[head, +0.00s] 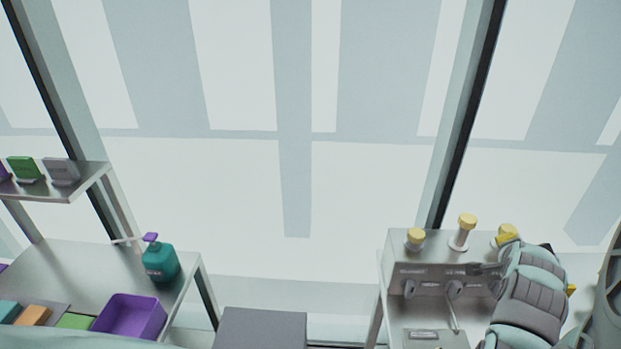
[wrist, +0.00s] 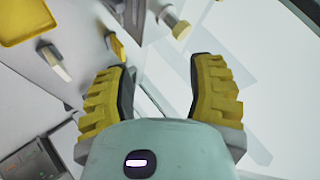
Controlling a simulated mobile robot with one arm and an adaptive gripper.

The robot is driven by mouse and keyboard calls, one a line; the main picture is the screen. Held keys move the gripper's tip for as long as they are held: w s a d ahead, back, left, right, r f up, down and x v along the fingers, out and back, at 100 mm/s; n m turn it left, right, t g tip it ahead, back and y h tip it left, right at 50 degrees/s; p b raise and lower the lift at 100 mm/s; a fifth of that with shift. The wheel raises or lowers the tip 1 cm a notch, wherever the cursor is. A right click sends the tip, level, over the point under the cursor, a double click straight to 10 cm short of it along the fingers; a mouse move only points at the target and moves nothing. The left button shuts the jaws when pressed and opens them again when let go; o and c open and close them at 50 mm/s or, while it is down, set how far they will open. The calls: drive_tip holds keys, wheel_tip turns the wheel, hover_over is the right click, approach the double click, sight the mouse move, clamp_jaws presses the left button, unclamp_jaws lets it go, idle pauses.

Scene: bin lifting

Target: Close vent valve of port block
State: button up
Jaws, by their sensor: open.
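The port block (head: 440,247) is a grey metal box on a stand at the right of the head view. Yellow-capped posts (head: 465,232) rise from its top, and grey valve handles (head: 455,288) sit on its front, partly covered by my arm. I cannot tell which handle is the vent valve; the labels are too small to read. My gripper (wrist: 158,72) is open and empty in the wrist view, its two yellow ribbed fingers apart. A yellow-capped post (wrist: 178,25) and a pale handle (wrist: 55,62) lie beyond the fingers, apart from them. In the head view my arm mostly hides the gripper.
A bench at left holds a teal pump bottle (head: 160,260) and a purple bin (head: 132,316). A shelf (head: 60,182) above carries small signs. A grey box top (head: 260,328) stands between bench and port block. Tall window panels fill the back.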

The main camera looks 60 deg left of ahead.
drive_tip(key=r, duration=0.1)
drive_tip(key=w+t, duration=0.1)
drive_tip(key=r, duration=0.1)
drive_tip(key=shift+w+d+r+p, duration=0.25)
drive_tip(key=shift+d+r+p, duration=0.05)
drive_tip(key=shift+d, duration=0.05)
